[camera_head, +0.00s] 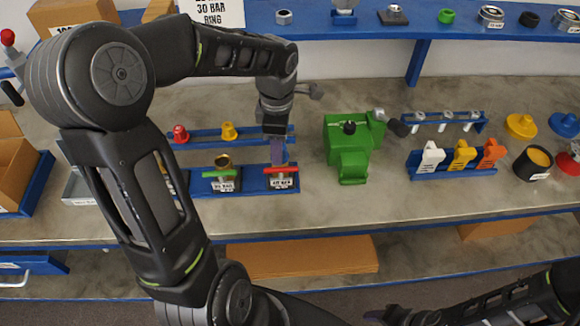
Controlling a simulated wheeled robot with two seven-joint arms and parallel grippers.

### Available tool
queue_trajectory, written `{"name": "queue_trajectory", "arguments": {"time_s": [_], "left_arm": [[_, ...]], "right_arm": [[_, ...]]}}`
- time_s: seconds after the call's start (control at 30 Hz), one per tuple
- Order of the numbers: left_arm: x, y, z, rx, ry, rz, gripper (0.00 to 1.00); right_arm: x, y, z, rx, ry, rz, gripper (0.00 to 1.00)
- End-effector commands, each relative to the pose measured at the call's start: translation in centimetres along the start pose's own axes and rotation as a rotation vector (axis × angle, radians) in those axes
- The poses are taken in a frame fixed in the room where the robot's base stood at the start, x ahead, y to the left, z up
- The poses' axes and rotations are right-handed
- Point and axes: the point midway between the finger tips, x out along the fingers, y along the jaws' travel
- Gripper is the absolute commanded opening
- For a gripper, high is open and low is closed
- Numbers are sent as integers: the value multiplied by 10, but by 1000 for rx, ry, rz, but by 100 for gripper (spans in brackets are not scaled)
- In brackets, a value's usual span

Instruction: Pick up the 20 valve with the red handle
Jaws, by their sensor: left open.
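The valve with the red handle (281,169) sits at the right end of a blue rack (247,184), with a small white label below it that is too small to read surely. My left gripper (278,152) points down just behind and above this valve. It is open, and I cannot tell whether its fingers touch the valve. A valve with a green handle (222,173) stands to the left in the same rack. My right arm comes in at the lower right. Its dark end (388,315) is low at the bottom edge, and its jaws are not clear.
A green vise (348,145) stands close to the right of the red-handled valve. Red (180,134) and yellow (228,131) parts stand on a rack behind. White, yellow and orange parts sit in a rack (425,176) farther right. The bench front is clear.

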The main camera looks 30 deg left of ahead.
Motion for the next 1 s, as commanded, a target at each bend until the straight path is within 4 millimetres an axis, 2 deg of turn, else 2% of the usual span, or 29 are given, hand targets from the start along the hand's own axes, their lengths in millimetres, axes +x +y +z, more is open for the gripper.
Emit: {"name": "queue_trajectory", "arguments": {"time_s": [0.27,0.5,0.87,1.0], "left_arm": [[2,0,0,0,-1,0,46],[26,0,0,0,-1,0,46],[28,0,0,0,-2,0,46],[45,0,1,0,-1,-3,46]], "right_arm": [[2,0,0,-1,-1,-1,55],[16,4,-1,-4,4,-5,55],[16,4,-1,-4,5,-6,55],[24,6,-2,-6,7,-8,55]]}}
